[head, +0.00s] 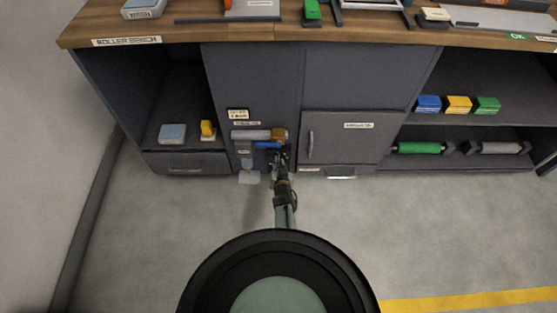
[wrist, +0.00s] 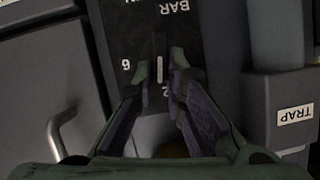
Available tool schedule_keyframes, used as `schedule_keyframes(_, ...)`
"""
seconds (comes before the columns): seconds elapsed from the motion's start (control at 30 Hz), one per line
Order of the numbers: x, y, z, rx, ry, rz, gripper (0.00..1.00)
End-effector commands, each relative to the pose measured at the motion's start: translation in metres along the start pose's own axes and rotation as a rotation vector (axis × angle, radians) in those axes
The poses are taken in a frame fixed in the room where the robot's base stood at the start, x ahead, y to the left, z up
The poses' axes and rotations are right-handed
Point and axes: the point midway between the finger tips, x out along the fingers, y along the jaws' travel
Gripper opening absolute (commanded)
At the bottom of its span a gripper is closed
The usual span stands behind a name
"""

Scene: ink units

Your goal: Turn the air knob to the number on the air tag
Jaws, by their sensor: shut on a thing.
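The air knob (wrist: 160,58) is a small dark knob with a white pointer line, on a black panel marked BAR in the wrist view. The lettering appears upside down; a 6 shows left of the knob and a 2 below it, partly covered. My gripper (wrist: 159,75) has its two fingers on either side of the knob, shut on it. In the head view my gripper (head: 283,158) is low at the cabinet front, and the knob is hidden. A small cream tag (head: 238,114) is on the cabinet above; its text is too small to read.
A grey cylinder (head: 250,135) with a brass end (head: 279,134) and a blue part (head: 267,145) sit close left of my gripper. A cabinet door (head: 345,135) with a handle is to the right. A TRAP label (wrist: 295,113) shows in the wrist view. The floor in front is clear.

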Motion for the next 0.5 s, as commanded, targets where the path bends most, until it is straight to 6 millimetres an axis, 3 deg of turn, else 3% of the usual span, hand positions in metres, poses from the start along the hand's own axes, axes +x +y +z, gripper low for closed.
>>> schedule_keyframes(0.5,0.0015,0.0103,0.0033,0.355,0.000,-0.147,0.00)
